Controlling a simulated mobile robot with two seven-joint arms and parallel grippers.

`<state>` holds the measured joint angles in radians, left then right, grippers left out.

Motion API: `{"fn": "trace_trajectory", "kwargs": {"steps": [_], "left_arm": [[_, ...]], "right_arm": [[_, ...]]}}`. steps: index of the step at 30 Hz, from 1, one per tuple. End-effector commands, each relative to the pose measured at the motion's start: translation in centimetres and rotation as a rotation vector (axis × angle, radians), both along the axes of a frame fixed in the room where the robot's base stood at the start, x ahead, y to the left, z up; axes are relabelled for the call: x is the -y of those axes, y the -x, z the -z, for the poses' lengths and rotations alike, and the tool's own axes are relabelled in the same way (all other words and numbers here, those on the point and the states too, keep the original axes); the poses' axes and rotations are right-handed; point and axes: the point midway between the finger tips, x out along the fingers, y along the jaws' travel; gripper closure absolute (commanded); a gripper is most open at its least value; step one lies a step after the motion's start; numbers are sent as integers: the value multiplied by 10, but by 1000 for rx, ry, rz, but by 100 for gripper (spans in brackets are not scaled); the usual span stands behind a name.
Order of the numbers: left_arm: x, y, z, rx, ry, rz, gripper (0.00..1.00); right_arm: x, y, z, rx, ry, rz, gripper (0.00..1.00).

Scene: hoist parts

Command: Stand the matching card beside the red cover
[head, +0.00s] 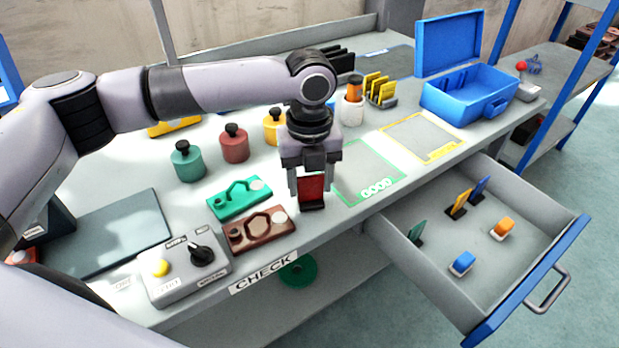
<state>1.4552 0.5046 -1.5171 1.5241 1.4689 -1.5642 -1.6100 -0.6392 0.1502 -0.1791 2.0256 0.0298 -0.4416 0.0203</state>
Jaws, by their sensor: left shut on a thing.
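My left gripper (314,178) points down over the front part of the bench and is shut on a red card (311,189). The card is upright in a small black foot (312,206); I cannot tell whether the foot touches the bench. The red cover (235,145), a round body with a black knob, stands behind and left of the card, between a green cover (187,162) and a yellow cover (273,128). The yellow one is partly hidden by my gripper. A clear gap lies between card and red cover. My right gripper is not in view.
A green plate (226,207) and a brown-red plate (277,240) lie left of the card. A control box (185,278) sits at the front left. The open drawer (480,245) holds several small cards and blocks. A blue case (465,98) stands open at the back right.

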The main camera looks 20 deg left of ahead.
Motion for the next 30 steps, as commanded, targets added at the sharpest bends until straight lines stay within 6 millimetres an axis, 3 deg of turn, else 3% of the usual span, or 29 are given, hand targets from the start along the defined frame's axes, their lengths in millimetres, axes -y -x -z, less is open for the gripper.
{"fn": "trace_trajectory", "kwargs": {"steps": [3,4,6,17,20,30], "left_arm": [[0,0,2,-1,0,0,79],[0,0,2,-1,0,0,41],[0,0,2,0,0,0,22],[0,0,0,1,0,1,22],[1,-1,-13,3,1,0,22],[1,-1,-85,3,2,0,22]], "right_arm": [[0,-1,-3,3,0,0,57],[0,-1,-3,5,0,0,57],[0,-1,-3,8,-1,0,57],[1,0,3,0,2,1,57],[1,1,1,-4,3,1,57],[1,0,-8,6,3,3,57]]}}
